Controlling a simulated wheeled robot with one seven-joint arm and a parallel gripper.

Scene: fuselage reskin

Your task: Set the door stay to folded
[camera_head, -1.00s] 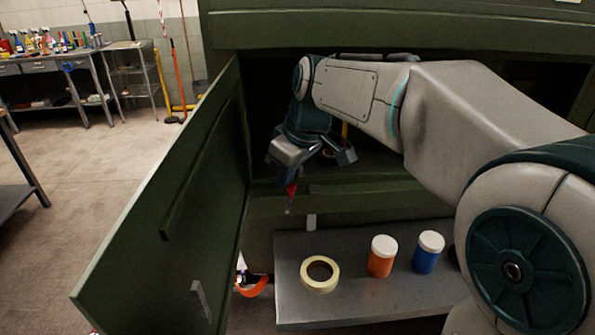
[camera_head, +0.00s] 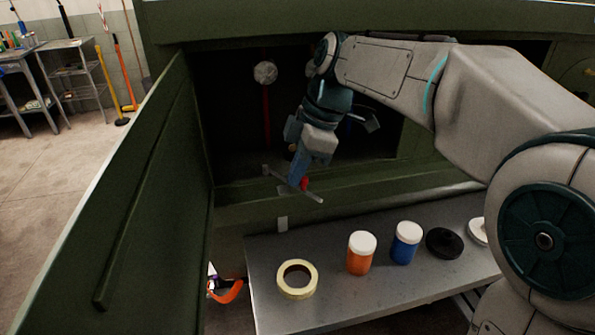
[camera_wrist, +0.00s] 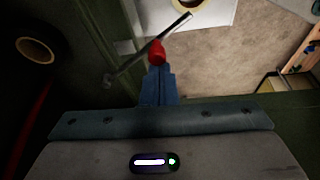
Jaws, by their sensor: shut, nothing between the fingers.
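The door stay (camera_head: 312,196) is a thin grey metal bar at the lower edge of the dark compartment opening, with a red knob (camera_head: 304,184) partway along it. In the wrist view the bar (camera_wrist: 174,30) runs diagonally from a pivot near the green frame out past the edge, and the red knob (camera_wrist: 157,52) sits just beyond my fingertips. My gripper (camera_head: 297,182) points down at the stay, its blue fingers (camera_wrist: 157,86) shut and empty. I cannot tell whether the fingertips touch the knob. The green door (camera_head: 130,200) stands open at the left.
A grey shelf (camera_head: 340,300) below the opening holds a tape roll (camera_head: 297,292), an orange jar (camera_head: 360,262), a blue jar (camera_head: 405,250) and a black disc (camera_head: 444,243). An orange curved object (camera_head: 228,293) lies by the door's foot. Floor at far left is clear.

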